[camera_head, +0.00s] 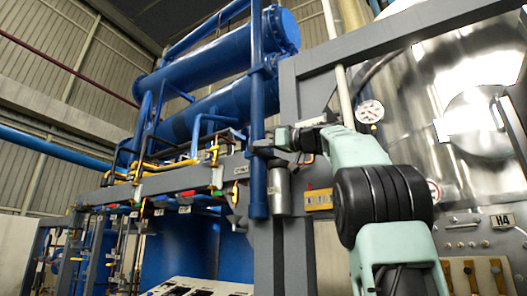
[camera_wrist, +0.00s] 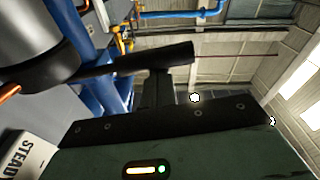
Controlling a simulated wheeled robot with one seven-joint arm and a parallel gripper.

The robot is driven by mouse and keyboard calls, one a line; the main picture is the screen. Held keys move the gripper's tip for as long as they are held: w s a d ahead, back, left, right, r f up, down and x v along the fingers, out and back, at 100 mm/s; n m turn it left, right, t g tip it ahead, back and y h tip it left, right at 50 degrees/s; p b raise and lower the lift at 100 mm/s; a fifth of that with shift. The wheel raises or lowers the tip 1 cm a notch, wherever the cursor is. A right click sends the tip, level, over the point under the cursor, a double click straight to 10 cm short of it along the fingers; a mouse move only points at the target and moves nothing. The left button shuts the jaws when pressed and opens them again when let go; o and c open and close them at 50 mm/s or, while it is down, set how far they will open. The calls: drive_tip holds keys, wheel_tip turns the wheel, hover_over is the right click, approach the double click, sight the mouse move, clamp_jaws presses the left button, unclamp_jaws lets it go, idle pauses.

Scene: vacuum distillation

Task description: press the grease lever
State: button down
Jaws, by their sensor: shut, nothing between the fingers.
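The grease lever (camera_wrist: 178,57) is a dark bar in the wrist view, running right from the dark end of a silver cylinder (camera_wrist: 35,35). The silver cylinder also hangs upright on the grey frame in the head view (camera_head: 279,192). My gripper (camera_head: 268,146) is at the top of this cylinder, beside the blue vertical pipe. In the wrist view my shut gripper (camera_wrist: 157,78) meets the bar near its free end in the picture. I cannot tell whether they touch. Nothing shows between the fingers. The lever is not clear in the head view.
A blue vertical pipe (camera_head: 257,100) stands close to my gripper. Grey frame beams (camera_head: 265,240) lie behind the cylinder. A round gauge (camera_head: 370,111) and a shiny metal vessel (camera_head: 470,80) are on the right. Blue tanks and yellow piping fill the left.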

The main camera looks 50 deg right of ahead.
sight(259, 155)
drive_tip(key=f+n+b, duration=0.2)
drive_tip(key=f+b, duration=0.1)
drive_tip(key=shift+d+f+n, duration=0.15)
drive_tip(key=shift+d+n, duration=0.05)
drive_tip(key=shift+n, duration=0.1)
drive_tip(key=shift+w+d+f+n+y+b, duration=0.1)
drive_tip(key=shift+f+n+y+b, duration=0.25)
drive_tip(key=shift+b, duration=0.3)
drive_tip(key=shift+f, duration=0.1)
